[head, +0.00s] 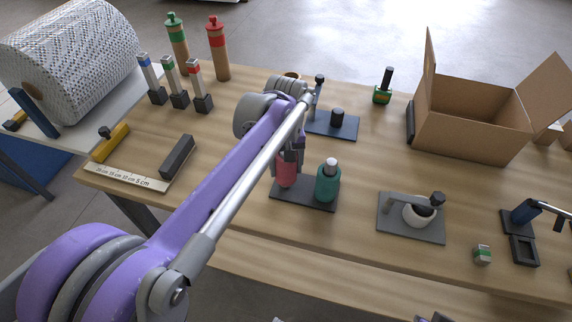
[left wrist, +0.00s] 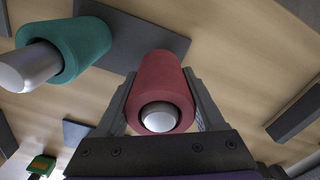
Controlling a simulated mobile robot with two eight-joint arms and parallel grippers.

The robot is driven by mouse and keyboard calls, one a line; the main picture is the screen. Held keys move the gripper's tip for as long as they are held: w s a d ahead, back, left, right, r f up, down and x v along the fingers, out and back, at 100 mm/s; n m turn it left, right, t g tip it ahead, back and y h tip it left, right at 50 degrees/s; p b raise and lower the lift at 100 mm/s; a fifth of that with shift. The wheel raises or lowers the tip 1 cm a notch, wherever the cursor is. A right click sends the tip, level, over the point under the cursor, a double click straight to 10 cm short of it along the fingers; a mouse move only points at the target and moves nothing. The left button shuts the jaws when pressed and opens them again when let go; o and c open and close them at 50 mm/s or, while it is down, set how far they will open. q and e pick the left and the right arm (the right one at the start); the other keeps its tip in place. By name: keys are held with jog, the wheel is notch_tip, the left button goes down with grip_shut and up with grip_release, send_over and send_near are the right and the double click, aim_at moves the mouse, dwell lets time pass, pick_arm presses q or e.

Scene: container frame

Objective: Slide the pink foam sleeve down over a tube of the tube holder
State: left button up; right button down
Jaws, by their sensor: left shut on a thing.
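The pink foam sleeve (head: 286,175) is between the fingers of my left gripper (head: 288,163), which is shut on it, over the left part of the tube holder (head: 305,200). In the left wrist view the pink sleeve (left wrist: 160,82) sits between both fingers, and a pale tube end (left wrist: 159,117) shows inside its bore, so it is around that tube. Whether its lower end touches the base cannot be told. A green sleeve (head: 327,185) is around the other tube, whose pale top (head: 331,162) sticks out.
A grey plate with a white round cup (head: 418,212) is to the right, and a blue plate with a black knob (head: 335,125) is behind. An open cardboard box (head: 465,125) stands at the back right. A dark block (head: 177,158) and a ruler (head: 125,178) lie left.

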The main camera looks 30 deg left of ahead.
pick_arm(q)
jog(key=shift+f+b, duration=0.8)
jog(key=shift+f, duration=0.55)
dwell(0.4)
jog(key=o, duration=1.3)
jog(key=shift+r, duration=0.1)
jog(key=shift+r+p, duration=2.65)
jog(key=shift+r, duration=0.85)
jog(key=s+d+f+m+t+p, duration=0.1)
jog(key=s+d+f+m+t, duration=0.1)
jog(key=s, duration=0.5)
jog(key=s+d+f+m+t+p, duration=0.1)
jog(key=s+d+f+m+t, duration=0.2)
jog(key=s+m, duration=0.3)
jog(key=shift+s+d+f, duration=0.4)
jog(key=shift+s+d, duration=0.45)
jog(key=shift+s, duration=0.35)
